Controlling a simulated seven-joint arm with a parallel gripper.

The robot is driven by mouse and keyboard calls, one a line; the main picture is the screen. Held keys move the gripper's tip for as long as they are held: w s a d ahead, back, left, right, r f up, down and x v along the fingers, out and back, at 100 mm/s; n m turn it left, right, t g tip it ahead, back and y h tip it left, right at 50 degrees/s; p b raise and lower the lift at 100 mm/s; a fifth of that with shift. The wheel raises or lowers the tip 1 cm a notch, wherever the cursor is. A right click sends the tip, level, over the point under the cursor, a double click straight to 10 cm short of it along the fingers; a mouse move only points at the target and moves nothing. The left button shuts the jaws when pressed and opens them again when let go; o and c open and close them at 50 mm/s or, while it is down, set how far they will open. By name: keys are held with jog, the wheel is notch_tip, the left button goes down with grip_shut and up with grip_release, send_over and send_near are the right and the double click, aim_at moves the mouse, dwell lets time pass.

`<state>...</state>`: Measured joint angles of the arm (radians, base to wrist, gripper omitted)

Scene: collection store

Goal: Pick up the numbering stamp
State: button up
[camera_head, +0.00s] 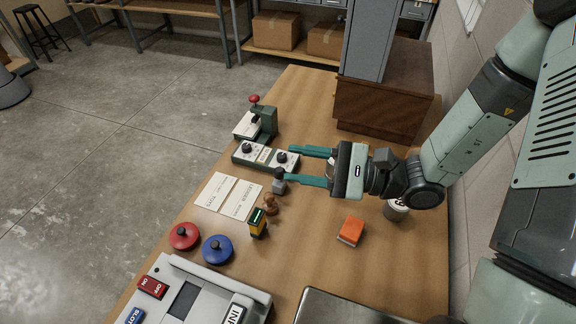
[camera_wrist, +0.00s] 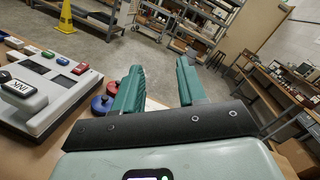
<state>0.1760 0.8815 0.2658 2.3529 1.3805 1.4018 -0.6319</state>
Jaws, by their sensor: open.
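A small grey metal block with a black knob (camera_head: 279,185) stands upright on the wooden table in the head view. It looks like the numbering stamp, though its label cannot be read. My gripper (camera_head: 288,164) is open and empty, with its teal fingers pointing left. In the picture, the tip of its nearer finger is right beside the block's knob; I cannot tell whether they touch. In the wrist view my gripper (camera_wrist: 158,75) has its fingers spread with nothing between them, and the block does not show.
Beyond are a grey knobbed box (camera_head: 265,157) and a green press (camera_head: 268,121). Paper cards (camera_head: 239,199), red (camera_head: 184,236) and blue (camera_head: 217,249) round pads and an orange block (camera_head: 351,230) lie around.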

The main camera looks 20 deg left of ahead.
jog(key=w+a+f+m+t+y, duration=0.15)
jog(key=w+f+m+t, duration=0.25)
jog(key=f+m+t, duration=0.45)
jog(key=m+t+h, duration=0.7)
jog(key=m+t, duration=0.1)
jog(key=m, duration=0.2)
send_near(282, 179)
jog(key=shift+n, duration=0.25)
jog(key=x, duration=0.9)
jog(key=shift+r, duration=0.1)
grip_shut()
